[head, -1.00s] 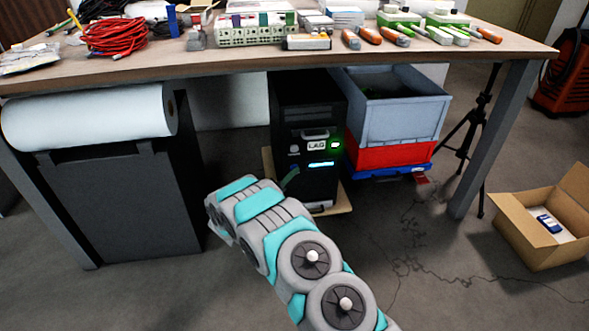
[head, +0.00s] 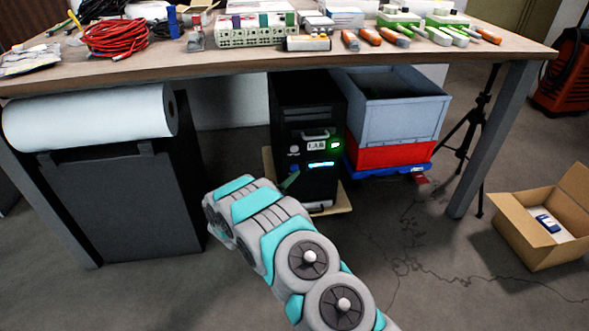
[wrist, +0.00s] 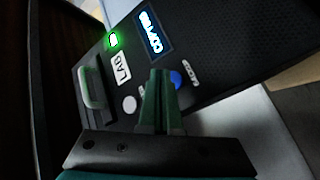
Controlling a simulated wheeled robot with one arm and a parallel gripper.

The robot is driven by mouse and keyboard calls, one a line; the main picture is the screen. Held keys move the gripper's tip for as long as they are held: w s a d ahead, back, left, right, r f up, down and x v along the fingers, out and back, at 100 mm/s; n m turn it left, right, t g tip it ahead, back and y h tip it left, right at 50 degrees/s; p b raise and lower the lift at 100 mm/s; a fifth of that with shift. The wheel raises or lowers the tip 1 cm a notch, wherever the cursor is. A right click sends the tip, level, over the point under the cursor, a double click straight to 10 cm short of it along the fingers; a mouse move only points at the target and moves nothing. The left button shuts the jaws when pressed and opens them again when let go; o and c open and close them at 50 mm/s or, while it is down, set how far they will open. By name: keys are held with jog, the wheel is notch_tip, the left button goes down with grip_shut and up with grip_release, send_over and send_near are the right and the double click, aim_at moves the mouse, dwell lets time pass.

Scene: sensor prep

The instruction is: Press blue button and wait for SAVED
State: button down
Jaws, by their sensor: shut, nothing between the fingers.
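The black computer tower (head: 306,98) stands under the desk. In the wrist view its front panel carries a round blue button (wrist: 176,79), partly hidden behind my gripper's right finger. A lit display (wrist: 154,31) appears to read COPYING; its text is slanted and hard to read. My gripper (wrist: 160,74) is shut and empty, its dark green fingertips right at the blue button. I cannot tell whether they touch it.
Beside the button are a round white button (wrist: 129,104), a LAB label (wrist: 121,68), a green light (wrist: 113,40) and a silver handle (wrist: 92,88). A grey crate (head: 398,112) stands right of the tower, a dark cabinet (head: 125,205) left. The desk top (head: 200,62) overhangs the tower.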

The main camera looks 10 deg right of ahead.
jog(key=s, duration=0.5)
jog(key=shift+p, duration=0.3)
dwell(0.8)
